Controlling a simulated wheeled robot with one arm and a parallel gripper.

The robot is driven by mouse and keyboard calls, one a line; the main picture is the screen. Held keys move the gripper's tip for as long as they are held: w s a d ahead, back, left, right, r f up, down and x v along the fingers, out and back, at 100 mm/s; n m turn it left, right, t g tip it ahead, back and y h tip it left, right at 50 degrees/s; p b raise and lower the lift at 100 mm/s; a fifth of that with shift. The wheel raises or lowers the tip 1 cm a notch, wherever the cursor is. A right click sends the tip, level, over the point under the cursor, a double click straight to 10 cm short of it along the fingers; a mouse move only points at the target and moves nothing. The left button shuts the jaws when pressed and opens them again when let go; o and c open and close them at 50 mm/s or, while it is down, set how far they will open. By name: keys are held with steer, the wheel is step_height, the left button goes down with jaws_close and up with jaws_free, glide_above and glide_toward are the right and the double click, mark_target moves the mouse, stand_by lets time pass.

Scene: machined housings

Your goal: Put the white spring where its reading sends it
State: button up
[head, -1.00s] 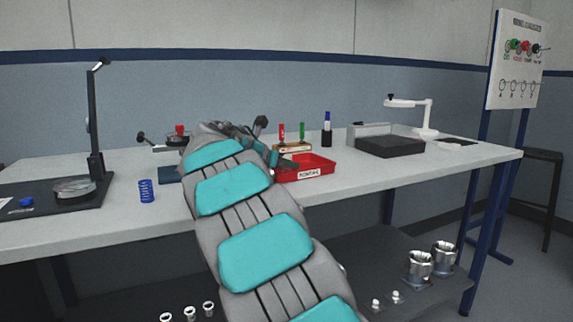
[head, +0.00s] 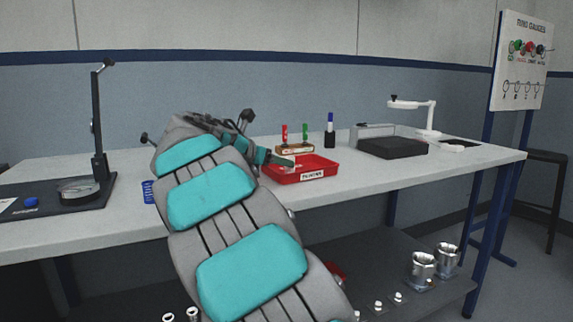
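I cannot make out the white spring in the head view. My gripper (head: 277,159) is at the far end of my grey and teal arm, over the left rear edge of the red tray (head: 318,175). My arm partly hides it, and I cannot tell whether its fingers are open or hold anything. A blue spring (head: 148,191) stands upright on the bench, partly behind my arm. A dial-like round device (head: 80,190) sits on a black base at the left, beside a tall black post (head: 97,125).
A rack with red and green markers (head: 295,148) stands behind the tray. A blue-capped black marker (head: 329,131) is beside it. A black box (head: 392,148) and white arm lamp (head: 428,115) are at right. A board (head: 521,60) with colored knobs stands beyond. Metal cups (head: 422,268) sit below.

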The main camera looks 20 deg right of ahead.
steer(key=v, duration=0.6)
stand_by(2.1)
